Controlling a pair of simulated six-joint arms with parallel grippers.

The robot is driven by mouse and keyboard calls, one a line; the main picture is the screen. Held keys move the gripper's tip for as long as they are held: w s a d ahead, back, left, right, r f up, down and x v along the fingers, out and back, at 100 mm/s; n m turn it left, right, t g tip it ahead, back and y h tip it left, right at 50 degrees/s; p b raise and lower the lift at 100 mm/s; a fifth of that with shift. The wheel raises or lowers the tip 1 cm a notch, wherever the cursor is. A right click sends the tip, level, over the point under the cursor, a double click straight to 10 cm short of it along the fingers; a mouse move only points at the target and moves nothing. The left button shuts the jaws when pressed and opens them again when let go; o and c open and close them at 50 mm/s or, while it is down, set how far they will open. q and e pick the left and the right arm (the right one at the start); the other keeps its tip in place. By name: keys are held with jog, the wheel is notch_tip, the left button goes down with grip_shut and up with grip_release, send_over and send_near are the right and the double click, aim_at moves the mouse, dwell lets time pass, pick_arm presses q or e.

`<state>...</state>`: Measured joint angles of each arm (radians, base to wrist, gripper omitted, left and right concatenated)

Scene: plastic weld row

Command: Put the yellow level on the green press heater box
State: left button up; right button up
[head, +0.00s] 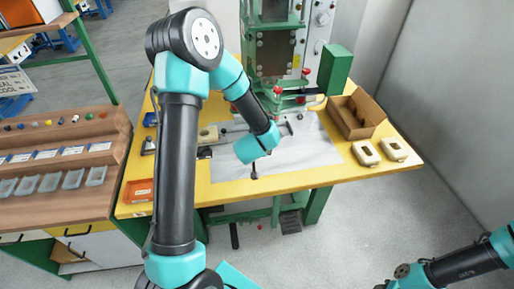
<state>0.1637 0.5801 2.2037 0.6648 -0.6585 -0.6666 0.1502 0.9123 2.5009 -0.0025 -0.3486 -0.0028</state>
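The green press (275,50) stands at the back of the yellow workbench. A green box (335,70) on the press's right side looks like the heater box; its top looks bare. I cannot identify the yellow level with certainty. A small yellowish piece (317,104) shows at the press's lower right, too small to make out. My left gripper (254,173) points down above the grey sheet on the bench; its dark fingertips are small and their opening is unclear. My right arm shows at the bottom right, with its gripper out of frame.
An open cardboard box (356,115) and two cream parts (366,153) (394,148) sit on the bench's right side. An orange tray (137,191) lies at its left front. A wooden rack with several bins (58,182) stands left. Part of the grey sheet (305,150) is clear.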

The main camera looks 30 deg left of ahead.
jog(key=o, duration=1.1)
